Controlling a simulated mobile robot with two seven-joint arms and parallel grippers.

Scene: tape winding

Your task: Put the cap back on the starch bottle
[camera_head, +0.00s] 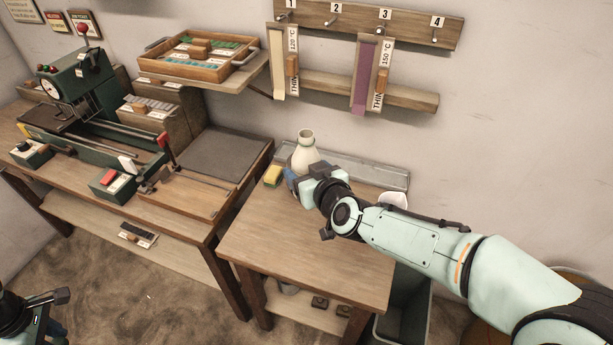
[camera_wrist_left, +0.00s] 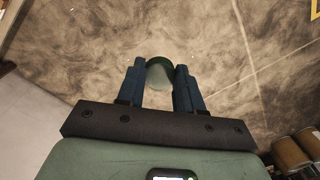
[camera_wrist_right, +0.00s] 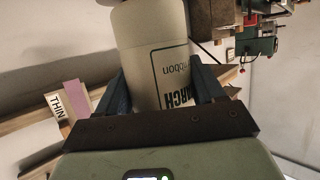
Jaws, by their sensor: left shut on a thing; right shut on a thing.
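The pale cream starch bottle (camera_head: 305,156) is upright at the back of the small table, with its narrow neck uncapped. My right gripper (camera_head: 292,182) is shut around its body. The right wrist view shows the bottle (camera_wrist_right: 158,55) between both fingers, its black lettering partly visible. I cannot tell whether its base touches the table. My left gripper (camera_wrist_left: 160,88) is shut on a round grey-green cap (camera_wrist_left: 159,72), held over bare floor. In the head view the left gripper is at the bottom left corner, partly cut off, and the cap is not visible there.
The small wooden table (camera_head: 290,235) has clear room in front. A yellow sponge (camera_head: 273,176) lies left of the bottle. A grey metal ledge (camera_head: 370,170) runs behind. The workbench (camera_head: 195,205) with the green machine stands left. Ribbon strips (camera_head: 367,75) hang above.

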